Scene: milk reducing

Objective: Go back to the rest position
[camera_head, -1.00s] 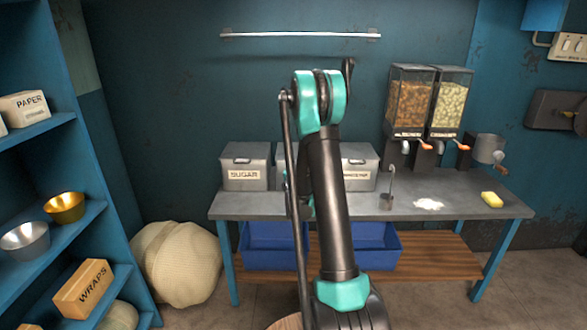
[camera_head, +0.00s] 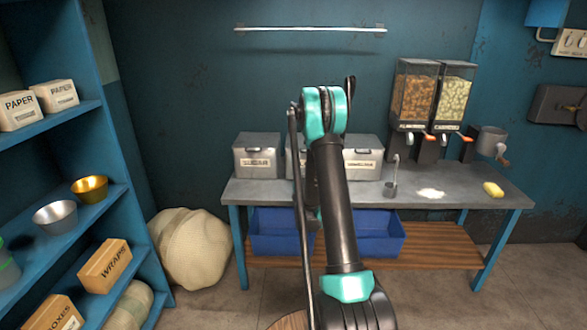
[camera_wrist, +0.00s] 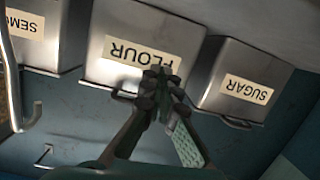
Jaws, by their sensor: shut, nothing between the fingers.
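My gripper (camera_wrist: 163,84) is shut and empty in the wrist view, its fingertips together in front of the FLOUR container (camera_wrist: 142,50). I cannot tell whether they touch it. The wrist picture is upside down. In the head view my raised arm stands in the middle and hides my gripper and most of the middle container on the table (camera_head: 465,192).
The SUGAR container (camera_head: 257,155) stands left on the table. Two dispensers (camera_head: 432,95), a small cup with a ladle (camera_head: 390,188), white powder (camera_head: 430,193) and a yellow sponge (camera_head: 493,190) are at right. A blue shelf (camera_head: 120,190) stands left, a sack (camera_head: 190,248) beside it.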

